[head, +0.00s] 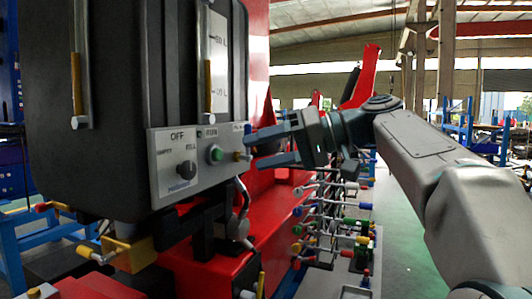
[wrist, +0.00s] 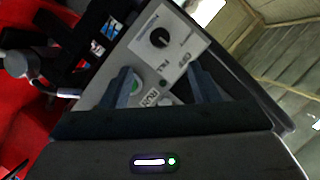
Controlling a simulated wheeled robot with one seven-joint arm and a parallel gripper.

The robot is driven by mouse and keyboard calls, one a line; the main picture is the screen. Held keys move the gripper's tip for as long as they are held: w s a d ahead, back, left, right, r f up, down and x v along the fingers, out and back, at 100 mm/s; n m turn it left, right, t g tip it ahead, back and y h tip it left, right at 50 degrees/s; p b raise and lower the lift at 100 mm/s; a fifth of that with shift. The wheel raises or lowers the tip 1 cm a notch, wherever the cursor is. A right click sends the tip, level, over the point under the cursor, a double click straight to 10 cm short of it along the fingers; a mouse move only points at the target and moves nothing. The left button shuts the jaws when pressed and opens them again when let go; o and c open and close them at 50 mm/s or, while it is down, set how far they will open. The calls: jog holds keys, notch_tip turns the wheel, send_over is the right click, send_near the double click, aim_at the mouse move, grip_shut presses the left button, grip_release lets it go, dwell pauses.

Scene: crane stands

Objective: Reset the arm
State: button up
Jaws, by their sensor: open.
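My gripper (head: 252,148) is open and empty in the head view, its two fingers pointing left at the right end of a grey control panel (head: 168,173). The panel is on the front of a black tank (head: 150,60) and carries a black knob (head: 184,170) and a green button (head: 216,153). In the wrist view my gripper (wrist: 168,85) has its fingers spread in front of the panel. The black knob (wrist: 159,38) shows beyond the fingers, and the green button (wrist: 134,84) shows beside the left finger. I cannot tell whether a fingertip touches the panel.
A brass valve (head: 130,252) sits under the tank. Green floor (head: 395,225) lies open behind my arm. Blue racks (head: 475,135) stand at the back right.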

jog(key=s+d+f+m+t+h, duration=0.1)
jog(key=s+d+f+m+h, duration=0.15)
jog(key=f, duration=0.45)
jog(key=s+d+f+m+h, duration=0.1)
jog(key=f+m+h, duration=0.15)
jog(key=f, duration=0.45)
jog(key=s+d+f+m+t+h, duration=0.1)
jog(key=d+f+h, duration=0.15)
jog(key=f, duration=0.45)
jog(key=s+d+f+h, duration=0.2)
jog(key=s+d+f, duration=0.1)
jog(key=f, duration=0.3)
jog(key=s+d+f+m+h, duration=0.1)
jog(key=s+d+f+h, duration=0.2)
jog(key=s+f, duration=0.3)
jog(key=s+d+f+h, duration=0.2)
jog(key=s+d+f, duration=0.2)
jog(key=f, duration=0.4)
jog(key=shift+s+d+g, duration=0.25)
jog(key=shift+s+g, duration=0.05)
jog(key=shift+s, duration=0.1)
